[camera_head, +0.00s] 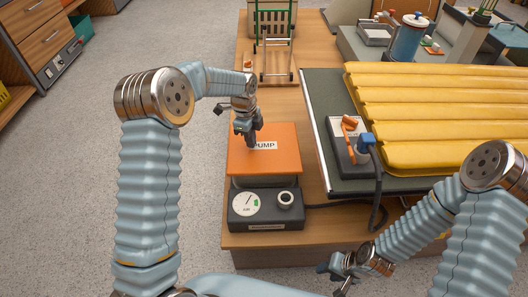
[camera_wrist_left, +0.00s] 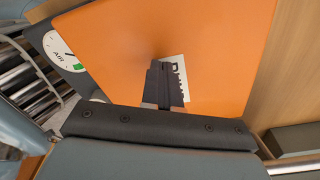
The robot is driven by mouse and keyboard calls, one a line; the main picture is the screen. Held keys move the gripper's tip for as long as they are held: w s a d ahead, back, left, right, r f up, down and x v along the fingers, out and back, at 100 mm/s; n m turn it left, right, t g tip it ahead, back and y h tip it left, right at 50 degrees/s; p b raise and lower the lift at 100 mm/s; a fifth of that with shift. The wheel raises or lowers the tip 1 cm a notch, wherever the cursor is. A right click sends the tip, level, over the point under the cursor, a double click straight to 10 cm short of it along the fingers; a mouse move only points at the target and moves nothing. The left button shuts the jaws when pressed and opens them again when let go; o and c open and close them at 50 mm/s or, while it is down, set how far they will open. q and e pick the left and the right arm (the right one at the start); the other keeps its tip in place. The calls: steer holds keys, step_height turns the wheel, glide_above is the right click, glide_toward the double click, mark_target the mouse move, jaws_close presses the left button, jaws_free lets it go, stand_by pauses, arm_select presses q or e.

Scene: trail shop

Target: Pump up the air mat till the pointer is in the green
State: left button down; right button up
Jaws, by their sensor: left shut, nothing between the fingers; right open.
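The pump has an orange top plate (camera_head: 280,160) marked PUMP and a dark base (camera_head: 266,222) at the table's front. Its white gauge (camera_head: 245,203) faces up; the pointer is too small to place surely, and a green patch shows on the gauge in the left wrist view (camera_wrist_left: 62,50). My left gripper (camera_head: 251,143) is shut and empty, its tips at the orange plate beside the label; whether they touch, I cannot tell. In the left wrist view its fingers (camera_wrist_left: 164,85) point at the plate. The yellow air mat (camera_head: 440,110) lies right. My right gripper (camera_head: 342,283) is open and empty, low at the front.
A dark hose (camera_head: 340,206) runs from the pump to a blue connector (camera_head: 366,142) near a box with an orange lever (camera_head: 349,125).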

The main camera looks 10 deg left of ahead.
arm_select(q)
step_height(320, 180, up, 8)
steer(key=shift+a, duration=0.3)
steer(key=shift+f, duration=0.1)
stand_by(0.6)
